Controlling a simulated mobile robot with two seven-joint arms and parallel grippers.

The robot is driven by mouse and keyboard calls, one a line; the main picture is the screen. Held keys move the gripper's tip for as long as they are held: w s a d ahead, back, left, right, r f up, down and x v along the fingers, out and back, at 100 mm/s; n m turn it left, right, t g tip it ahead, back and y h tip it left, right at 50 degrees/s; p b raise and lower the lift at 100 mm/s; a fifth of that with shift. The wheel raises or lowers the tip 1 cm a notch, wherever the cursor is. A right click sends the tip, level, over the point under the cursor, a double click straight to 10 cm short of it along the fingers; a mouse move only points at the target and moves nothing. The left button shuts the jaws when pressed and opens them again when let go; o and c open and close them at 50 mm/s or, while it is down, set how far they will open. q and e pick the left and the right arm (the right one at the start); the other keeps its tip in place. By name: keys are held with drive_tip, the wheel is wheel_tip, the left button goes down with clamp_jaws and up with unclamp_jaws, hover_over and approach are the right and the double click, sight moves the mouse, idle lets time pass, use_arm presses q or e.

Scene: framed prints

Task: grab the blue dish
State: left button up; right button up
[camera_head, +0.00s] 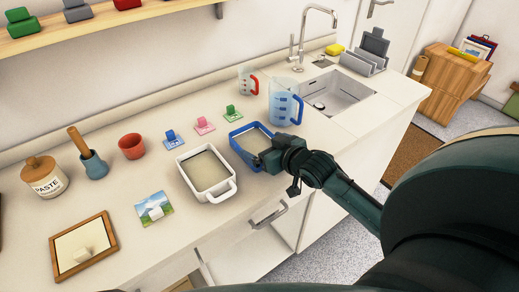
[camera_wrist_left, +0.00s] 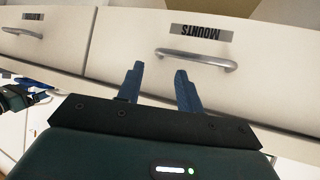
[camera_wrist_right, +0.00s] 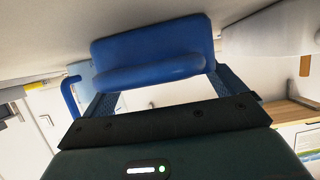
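The blue dish (camera_head: 236,142), a rectangular pan with a pale inside, stands on the counter to the right of a white dish (camera_head: 207,172). My right gripper (camera_head: 264,158) is at the dish's near right end. In the right wrist view the blue dish (camera_wrist_right: 150,48) and its rounded handle fill the space ahead of my right gripper (camera_wrist_right: 168,88). Its fingers are spread wide, one on each side of the handle; contact cannot be told. My left gripper (camera_wrist_left: 159,75) is open and empty, facing a drawer front labelled MOUNTS (camera_wrist_left: 201,33).
A blue-handled measuring jug (camera_head: 283,103) and a smaller red-handled one (camera_head: 247,84) stand behind the dish. Small blue, pink and green stands (camera_head: 204,126) line the counter. A sink (camera_head: 335,92) is at the right. A picture card (camera_head: 153,208) lies left of the white dish.

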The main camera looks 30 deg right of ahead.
drive_tip(key=shift+r, duration=0.1)
drive_tip(key=c, duration=0.7)
drive_tip(key=shift+r, duration=0.1)
wheel_tip(320, 180, up, 10)
drive_tip(key=shift+p, duration=0.35)
idle(0.5)
